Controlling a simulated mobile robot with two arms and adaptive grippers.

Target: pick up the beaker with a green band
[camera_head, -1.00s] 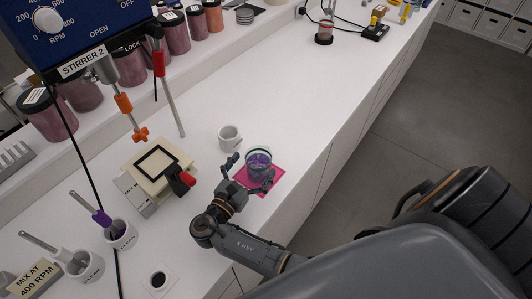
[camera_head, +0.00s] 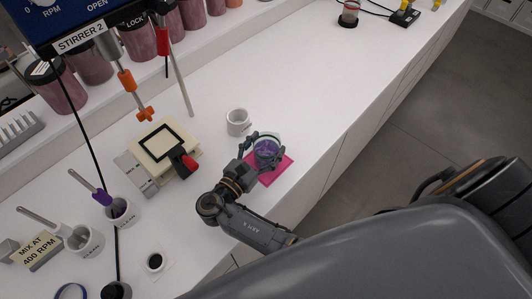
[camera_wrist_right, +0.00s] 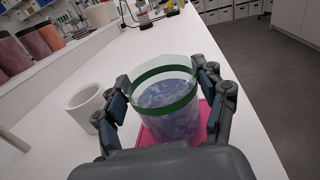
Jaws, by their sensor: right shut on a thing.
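The beaker with a green band (camera_wrist_right: 168,105) is clear glass with bluish-purple contents, and it stands upright at the pink mat. It also shows in the head view (camera_head: 267,151). My right gripper (camera_head: 263,148) has its fingers on both sides of the beaker and is shut on it. In the wrist view the fingers of my right gripper (camera_wrist_right: 172,92) touch the beaker's left and right sides. I cannot tell whether the beaker's base touches the mat. My left gripper is not in view.
The pink mat (camera_head: 284,170) lies near the counter's front edge. A white mug (camera_head: 238,122) stands just left of the beaker. A cream plate device with a red-tipped knob (camera_head: 163,146) and a stirrer are farther left.

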